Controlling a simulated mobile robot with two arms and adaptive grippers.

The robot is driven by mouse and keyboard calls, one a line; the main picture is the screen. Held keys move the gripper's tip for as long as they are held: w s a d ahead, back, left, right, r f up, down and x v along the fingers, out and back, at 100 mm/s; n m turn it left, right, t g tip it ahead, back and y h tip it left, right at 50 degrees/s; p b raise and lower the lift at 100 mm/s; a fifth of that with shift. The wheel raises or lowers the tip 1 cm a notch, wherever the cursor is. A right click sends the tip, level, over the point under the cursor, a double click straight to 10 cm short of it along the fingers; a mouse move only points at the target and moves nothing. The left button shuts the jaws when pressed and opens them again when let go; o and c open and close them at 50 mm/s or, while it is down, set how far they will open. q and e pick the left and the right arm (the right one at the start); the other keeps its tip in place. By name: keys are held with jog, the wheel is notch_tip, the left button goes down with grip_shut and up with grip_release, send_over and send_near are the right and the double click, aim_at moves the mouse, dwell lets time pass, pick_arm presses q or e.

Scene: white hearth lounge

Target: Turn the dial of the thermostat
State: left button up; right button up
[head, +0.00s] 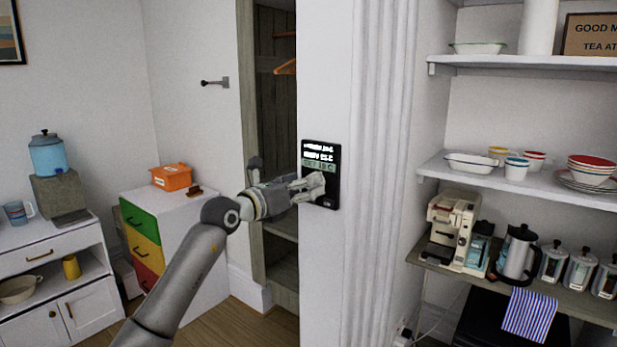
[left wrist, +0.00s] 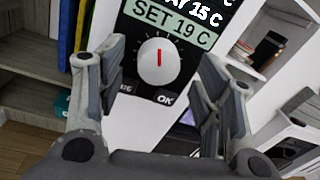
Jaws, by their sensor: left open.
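The thermostat (head: 333,155) is a black panel on the white wall, with lines of white text and a pale green strip. In the left wrist view its strip reads SET 19 C (left wrist: 172,22). Below the strip is a round white dial (left wrist: 158,63) with an upright red mark. My left gripper (head: 314,186) is in front of the lower part of the panel and hides the dial in the head view. In the left wrist view the left gripper (left wrist: 162,95) is open, with one finger on each side of the dial and visible gaps to it. An OK label (left wrist: 165,99) shows below the dial.
An open closet (head: 272,130) is left of the thermostat wall. Shelves with bowls and a coffee machine (head: 452,230) stand at the right. A drawer unit with an orange box (head: 171,177) is at the left. The wall around the panel is clear.

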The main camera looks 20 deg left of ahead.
pick_arm(q)
jog(key=shift+x, duration=1.1)
jog(key=shift+a, duration=0.1)
jog(key=c, duration=1)
jog(key=shift+m+b, duration=3.05)
jog(key=shift+m, duration=1.45)
